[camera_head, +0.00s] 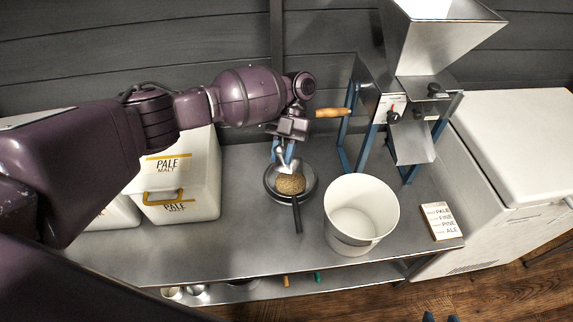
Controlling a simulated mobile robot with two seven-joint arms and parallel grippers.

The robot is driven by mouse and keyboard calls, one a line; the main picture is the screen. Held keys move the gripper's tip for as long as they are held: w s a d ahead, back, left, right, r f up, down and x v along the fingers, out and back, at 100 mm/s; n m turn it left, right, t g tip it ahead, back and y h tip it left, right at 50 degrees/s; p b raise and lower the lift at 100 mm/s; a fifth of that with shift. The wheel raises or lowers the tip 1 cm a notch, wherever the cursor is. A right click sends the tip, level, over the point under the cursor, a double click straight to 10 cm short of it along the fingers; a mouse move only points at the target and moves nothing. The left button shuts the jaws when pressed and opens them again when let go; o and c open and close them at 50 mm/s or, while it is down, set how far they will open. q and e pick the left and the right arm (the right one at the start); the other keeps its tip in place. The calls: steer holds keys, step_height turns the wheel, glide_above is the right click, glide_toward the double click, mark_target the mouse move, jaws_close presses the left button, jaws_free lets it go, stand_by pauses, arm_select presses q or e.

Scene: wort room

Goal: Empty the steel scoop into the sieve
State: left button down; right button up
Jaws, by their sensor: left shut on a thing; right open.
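My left gripper (284,154) is shut on the steel scoop (286,167), directly above the far part of the sieve. Only a small bright part of the scoop shows below the blue fingers, and its tilt is hard to tell. The round dark sieve (271,190) sits on the steel bench with its black handle pointing toward me. A heap of tan grain (291,184) shows under the scoop, within the sieve's outline. Whether grain is left in the scoop is hidden. My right gripper (440,317) is at the bottom edge, its two blue fingertips apart, away from the bench.
A white bucket (361,210) stands right of the sieve. A grain mill (412,130) with a wooden crank handle (333,113) stands behind. White pale malt bins (190,190) are at left. The bench front (235,255) is clear.

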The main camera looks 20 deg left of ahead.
arm_select(q)
steer(key=r+t+p, duration=0.1)
steer(key=t+p, duration=0.1)
steer(key=shift+s+r+t+p, duration=0.2)
steer(key=shift+r+t+p, duration=0.15)
steer(key=shift+r+t, duration=0.05)
steer(key=shift+s+a+r+t+p, duration=0.1)
steer(key=shift+s+r+t+p, duration=0.1)
steer(key=shift+t+p, duration=0.3)
steer(key=shift+s+r+t+p, duration=0.1)
steer(key=shift+r+t+p, duration=0.05)
steer(key=shift+t+p, duration=0.4)
steer(key=shift+t, duration=0.45)
steer(key=shift+s+t+p, duration=0.1)
steer(key=shift+t+p, duration=0.5)
steer(key=shift+p, duration=0.15)
steer(key=t+p, duration=0.2)
steer(key=t, duration=0.1)
steer(key=shift+s+r+p, duration=0.3)
steer(key=shift+r+p, duration=0.05)
steer(key=shift+p, duration=0.05)
steer(key=shift+f+t, duration=0.1)
steer(key=shift+t, duration=0.2)
arm_select(e)
step_height(320, 180, up, 10)
steer(key=shift+w+d+f+t, duration=0.25)
steer(key=shift+w+d+t, duration=0.05)
steer(key=shift+w+t, duration=0.15)
